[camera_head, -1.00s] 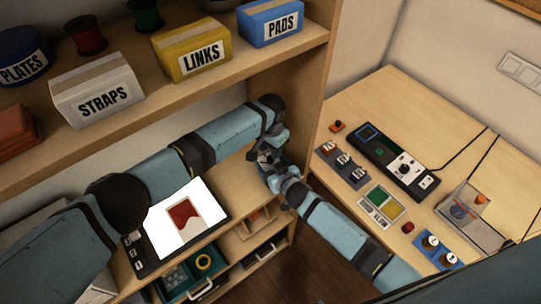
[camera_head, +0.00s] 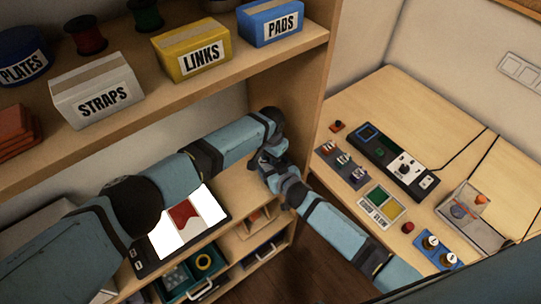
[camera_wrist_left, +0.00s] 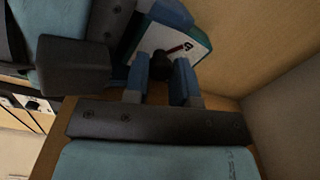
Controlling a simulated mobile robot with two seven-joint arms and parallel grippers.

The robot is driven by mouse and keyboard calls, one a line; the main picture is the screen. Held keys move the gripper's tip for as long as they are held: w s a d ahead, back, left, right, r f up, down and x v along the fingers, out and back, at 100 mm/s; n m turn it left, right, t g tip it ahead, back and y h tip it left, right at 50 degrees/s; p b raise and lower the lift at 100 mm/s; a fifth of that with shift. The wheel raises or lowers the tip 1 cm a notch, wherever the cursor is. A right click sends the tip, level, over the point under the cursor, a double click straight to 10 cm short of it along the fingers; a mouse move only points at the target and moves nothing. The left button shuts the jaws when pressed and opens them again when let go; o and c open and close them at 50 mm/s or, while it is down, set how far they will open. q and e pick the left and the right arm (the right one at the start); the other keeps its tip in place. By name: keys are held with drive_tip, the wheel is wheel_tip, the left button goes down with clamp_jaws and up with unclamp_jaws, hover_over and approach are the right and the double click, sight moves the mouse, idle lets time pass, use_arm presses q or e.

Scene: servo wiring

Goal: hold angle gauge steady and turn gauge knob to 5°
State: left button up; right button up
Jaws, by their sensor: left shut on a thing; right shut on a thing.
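The angle gauge (camera_wrist_left: 196,29) shows in the left wrist view as a white face with a green edge, tilted. A dark round knob (camera_wrist_left: 160,66) sits on its face. A red pointer runs from near the knob towards a small dark mark that I cannot read for sure. My left gripper (camera_wrist_left: 157,84) is shut on the knob, one blue finger on each side. My right gripper (camera_wrist_left: 150,22) is shut on the gauge's body beyond the knob. In the head view, my left gripper (camera_head: 268,155) and right gripper (camera_head: 277,174) meet, and the gauge is hidden between them.
A shelf (camera_head: 225,80) with boxes of straps, links and pads is at upper left. A lit tablet (camera_head: 150,262) lies on the lower shelf under my left arm. The right-hand desk (camera_head: 390,90) holds a black control unit (camera_head: 374,140), switches and a lamp panel (camera_head: 381,206).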

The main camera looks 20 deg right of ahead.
use_arm(q)
drive_tip(key=shift+m, duration=2.7)
drive_tip(key=o, duration=0.7)
drive_tip(key=shift+c, duration=0.2)
wheel_tip(320, 180, up, 12)
